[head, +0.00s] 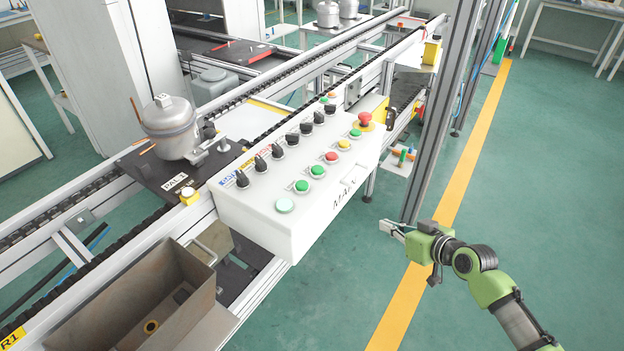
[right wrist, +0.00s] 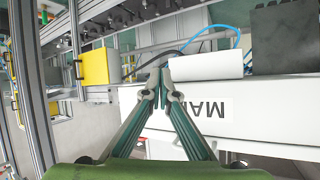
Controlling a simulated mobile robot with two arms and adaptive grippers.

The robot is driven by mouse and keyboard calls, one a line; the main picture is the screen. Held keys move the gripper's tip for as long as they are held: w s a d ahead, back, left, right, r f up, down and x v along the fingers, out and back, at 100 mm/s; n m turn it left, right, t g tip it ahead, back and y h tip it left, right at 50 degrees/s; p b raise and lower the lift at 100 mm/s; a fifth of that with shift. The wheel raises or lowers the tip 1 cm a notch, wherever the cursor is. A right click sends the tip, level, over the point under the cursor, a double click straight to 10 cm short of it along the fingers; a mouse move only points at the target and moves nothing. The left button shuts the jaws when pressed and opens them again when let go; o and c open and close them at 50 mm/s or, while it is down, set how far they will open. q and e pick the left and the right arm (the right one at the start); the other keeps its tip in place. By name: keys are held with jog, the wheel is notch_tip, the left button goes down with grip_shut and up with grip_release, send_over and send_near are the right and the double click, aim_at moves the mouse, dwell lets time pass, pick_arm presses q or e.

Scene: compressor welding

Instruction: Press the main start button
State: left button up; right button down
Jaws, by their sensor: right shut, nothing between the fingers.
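The white control box (head: 300,228) is mounted on the side of the conveyor, with "MA..." lettering partly readable on its side. Its top has a row of black selector knobs and a row of round buttons: a pale green button (head: 285,205), green buttons (head: 302,186), a red button (head: 332,157) and a yellow button (head: 344,145). I cannot read which is the main start button. My right gripper (head: 388,228) is shut and empty, right of the box and apart from it. In the right wrist view its closed fingertips (right wrist: 163,74) appear before the box's lettered side (right wrist: 250,113).
A red mushroom button (head: 365,120) is at the box's far end. A grey compressor (head: 171,127) stands on a dark pallet behind the box. A metal bin (head: 150,300) is at lower left. A grey post (head: 440,120) rises beyond my gripper.

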jog(key=s+a+r+n+y, duration=0.2)
jog(key=a+r, duration=0.2)
jog(key=r, duration=0.4)
jog(key=s+a+r+n+g+y, duration=0.1)
jog(key=s+a+r+n+y, duration=0.1)
jog(key=r, duration=0.6)
jog(key=s+a+r+n+y, duration=0.2)
jog(key=a+r, duration=0.4)
jog(key=r, duration=0.3)
jog(key=shift+s+n+g, duration=0.3)
jog(key=shift+s+n, duration=0.2)
jog(key=shift+s, duration=0.4)
jog(key=shift+w+a, duration=0.1)
jog(key=shift+a, duration=0.05)
jog(key=p, duration=0.3)
send_over(312, 194)
jog(key=shift+w+a+f, duration=0.1)
jog(key=shift+a+f, duration=0.05)
jog(key=shift+f, duration=0.5)
jog(key=shift+w+a+f, duration=0.1)
jog(key=shift+f, duration=0.5)
notch_tip(312, 194, down, 3)
jog(key=shift+s+d+r, duration=0.1)
jog(key=shift+d, duration=0.05)
jog(key=shift+d+f+p, duration=0.1)
jog(key=shift+f+p, duration=0.2)
jog(key=shift+f, duration=0.3)
